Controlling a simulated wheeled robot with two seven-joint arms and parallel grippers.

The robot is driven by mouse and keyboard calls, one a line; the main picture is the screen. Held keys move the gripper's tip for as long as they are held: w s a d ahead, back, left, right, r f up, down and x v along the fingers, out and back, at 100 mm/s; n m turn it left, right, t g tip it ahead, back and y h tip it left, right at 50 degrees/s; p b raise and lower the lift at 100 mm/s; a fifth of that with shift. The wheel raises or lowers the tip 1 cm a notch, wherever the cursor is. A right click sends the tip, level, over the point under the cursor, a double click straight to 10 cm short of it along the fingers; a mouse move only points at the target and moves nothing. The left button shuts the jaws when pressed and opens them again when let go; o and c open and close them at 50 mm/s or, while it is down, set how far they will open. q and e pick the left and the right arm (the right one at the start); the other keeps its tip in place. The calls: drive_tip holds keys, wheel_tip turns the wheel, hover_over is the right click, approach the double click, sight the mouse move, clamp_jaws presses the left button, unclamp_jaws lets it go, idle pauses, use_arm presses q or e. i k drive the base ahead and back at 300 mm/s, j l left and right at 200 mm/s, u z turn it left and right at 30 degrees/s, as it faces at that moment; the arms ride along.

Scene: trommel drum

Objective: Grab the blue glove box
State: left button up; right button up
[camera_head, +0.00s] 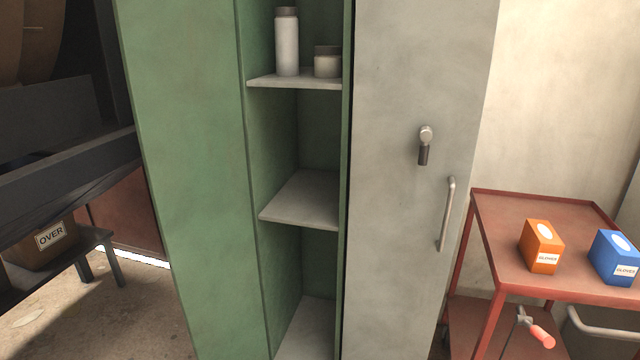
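The blue glove box (614,257) stands on the top of a red cart (497,242) at the far right of the head view. It has a white oval on top and a white label on its front. An orange glove box (541,246) of the same kind stands to its left, with a gap between them. Neither of my grippers shows in the view.
A red-handled tool (542,336) is at the cart's front. Floor shows at lower left.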

sight(617, 261)
drive_tip(key=z, duration=1.5)
drive_tip(key=i+l, duration=0.15)
drive_tip(key=l, duration=0.2)
drive_tip(key=i+l+u, duration=0.15)
drive_tip(key=i+l, duration=0.2)
drive_tip(key=l, duration=0.3)
drive_tip(key=i+l+u, duration=0.1)
drive_tip(key=l, duration=0.25)
drive_tip(key=i+l+u, duration=0.1)
drive_tip(key=l, duration=0.3)
drive_tip(key=i+l, duration=0.2)
drive_tip(key=l, duration=0.15)
drive_tip(key=i+l+u, duration=0.1)
drive_tip(key=l, duration=0.25)
